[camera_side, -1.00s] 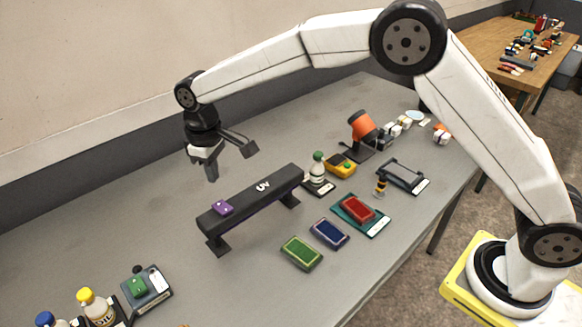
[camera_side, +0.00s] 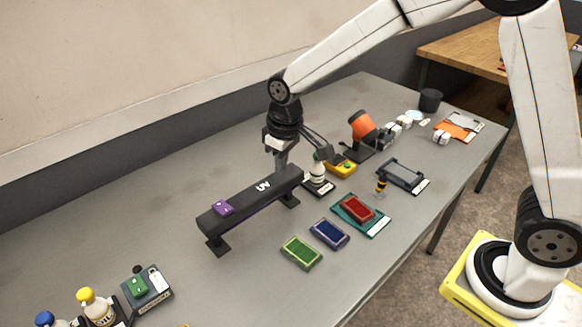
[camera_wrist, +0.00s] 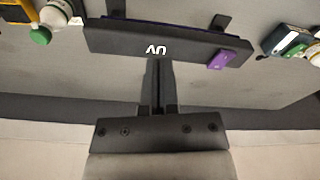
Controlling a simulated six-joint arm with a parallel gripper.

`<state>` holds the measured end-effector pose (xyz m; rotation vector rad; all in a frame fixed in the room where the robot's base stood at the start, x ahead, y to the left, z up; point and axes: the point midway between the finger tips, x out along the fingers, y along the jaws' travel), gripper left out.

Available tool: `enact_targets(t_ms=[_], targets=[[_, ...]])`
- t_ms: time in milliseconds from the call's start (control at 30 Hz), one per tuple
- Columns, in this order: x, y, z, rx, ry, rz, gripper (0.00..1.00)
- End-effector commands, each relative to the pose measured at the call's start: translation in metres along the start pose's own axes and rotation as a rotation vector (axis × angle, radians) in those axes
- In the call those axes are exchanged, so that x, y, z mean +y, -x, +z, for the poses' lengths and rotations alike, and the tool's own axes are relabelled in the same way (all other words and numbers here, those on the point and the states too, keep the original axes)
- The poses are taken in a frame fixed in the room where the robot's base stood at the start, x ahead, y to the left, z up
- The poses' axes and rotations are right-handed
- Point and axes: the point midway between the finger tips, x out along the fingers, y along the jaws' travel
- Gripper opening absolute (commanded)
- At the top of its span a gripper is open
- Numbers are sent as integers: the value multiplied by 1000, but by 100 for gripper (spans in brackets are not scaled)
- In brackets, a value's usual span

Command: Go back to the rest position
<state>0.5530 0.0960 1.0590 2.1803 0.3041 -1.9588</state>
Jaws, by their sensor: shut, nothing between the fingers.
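My gripper (camera_side: 281,160) is shut and empty. In the side view it points down just behind the right end of the black UV lamp bar (camera_side: 250,200), above the grey table. In the wrist view my gripper (camera_wrist: 158,72) shows as closed dark fingers, with the UV bar (camera_wrist: 130,40) beyond the fingertips. I cannot tell the exact gap between the fingertips and the bar.
Red (camera_side: 357,209), blue (camera_side: 329,233) and green (camera_side: 301,252) pads lie in front. The table behind the bar is clear.

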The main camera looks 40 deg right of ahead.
Motion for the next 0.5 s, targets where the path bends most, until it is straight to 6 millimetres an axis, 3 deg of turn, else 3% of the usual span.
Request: enact_targets(t_ms=[200,500], targets=[[24,2,54,38,-91,11,0],[43,-1,131,91,-209,28,0]])
